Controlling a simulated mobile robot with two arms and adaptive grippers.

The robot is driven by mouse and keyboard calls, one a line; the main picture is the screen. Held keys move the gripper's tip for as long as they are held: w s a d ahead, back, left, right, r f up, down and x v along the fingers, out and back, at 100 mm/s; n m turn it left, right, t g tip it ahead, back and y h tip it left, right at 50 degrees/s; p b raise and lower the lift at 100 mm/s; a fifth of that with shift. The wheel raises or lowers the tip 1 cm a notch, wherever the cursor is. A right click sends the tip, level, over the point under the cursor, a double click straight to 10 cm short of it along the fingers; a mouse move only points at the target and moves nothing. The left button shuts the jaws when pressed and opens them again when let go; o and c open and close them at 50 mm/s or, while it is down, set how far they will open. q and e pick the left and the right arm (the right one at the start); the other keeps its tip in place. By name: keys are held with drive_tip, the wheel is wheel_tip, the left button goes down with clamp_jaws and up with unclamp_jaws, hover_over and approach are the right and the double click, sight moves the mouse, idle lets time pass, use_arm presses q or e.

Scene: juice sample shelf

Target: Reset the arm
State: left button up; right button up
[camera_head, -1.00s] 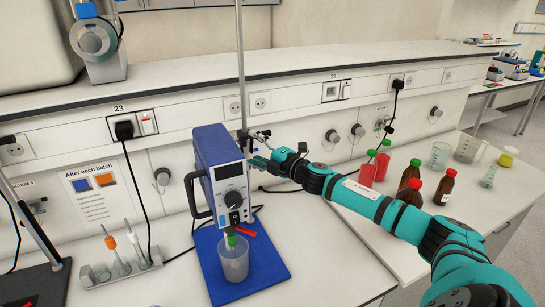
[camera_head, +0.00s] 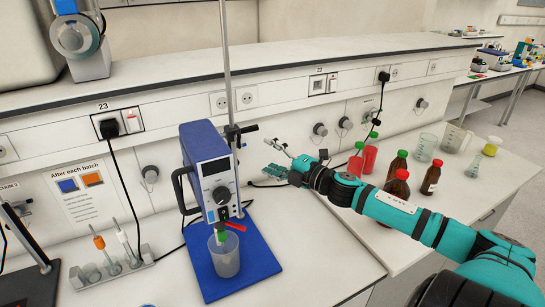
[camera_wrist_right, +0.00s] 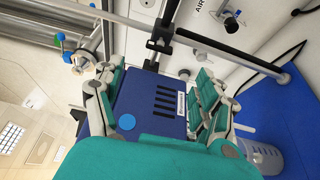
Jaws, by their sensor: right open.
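My right arm (camera_head: 395,212) reaches in from the right in the head view, over the bench and in front of the bottles. My right gripper (camera_head: 272,157) is open and empty, with its two fingers spread, to the right of the blue stirrer device (camera_head: 205,155). A gap shows between the fingers and the device. In the right wrist view the open fingers (camera_wrist_right: 155,85) appear on either side of the device's blue housing (camera_wrist_right: 150,110); they hold nothing. My left gripper is not in view.
A clear beaker (camera_head: 224,258) stands on the device's blue base (camera_head: 262,262). A metal stand rod (camera_head: 225,70) rises behind the device. Red bottles (camera_head: 370,158) and brown bottles (camera_head: 397,187) stand near my arm. A tool rack (camera_head: 108,272) is at left. The front middle bench is clear.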

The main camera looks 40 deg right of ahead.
idle(0.5)
drive_tip(key=s+a+f+m+g+h, duration=0.2)
drive_tip(key=s+a+f+m+h, duration=0.25)
drive_tip(key=f, duration=0.45)
drive_tip(key=s+a+f+m+g+h, duration=0.1)
drive_tip(key=s+a+f+m+g, duration=0.2)
drive_tip(key=s+f+m, duration=0.35)
drive_tip(key=s+a+f+m+g+y, duration=0.1)
drive_tip(key=s+a+f+m+g, duration=0.35)
drive_tip(key=s+a, duration=0.4)
drive_tip(key=s+a+f+m+g+y, duration=0.25)
drive_tip(key=s+a+f+g, duration=0.2)
drive_tip(key=s+a, duration=0.45)
wheel_tip(320, 180, down, 32)
drive_tip(key=s+g+b, duration=0.2)
drive_tip(key=s+b, duration=0.1)
drive_tip(key=b, duration=0.5)
drive_tip(key=s+d+f+b, duration=0.1)
drive_tip(key=s+f+b, duration=0.2)
drive_tip(key=s+f, duration=0.5)
drive_tip(key=s+d+f+b, duration=0.2)
drive_tip(key=s+f, duration=0.7)
drive_tip(key=f, duration=0.7)
drive_tip(key=shift+d+f+g+h+b, duration=0.25)
drive_tip(key=shift+f+g+h+b, duration=0.15)
drive_tip(key=shift+b, duration=0.35)
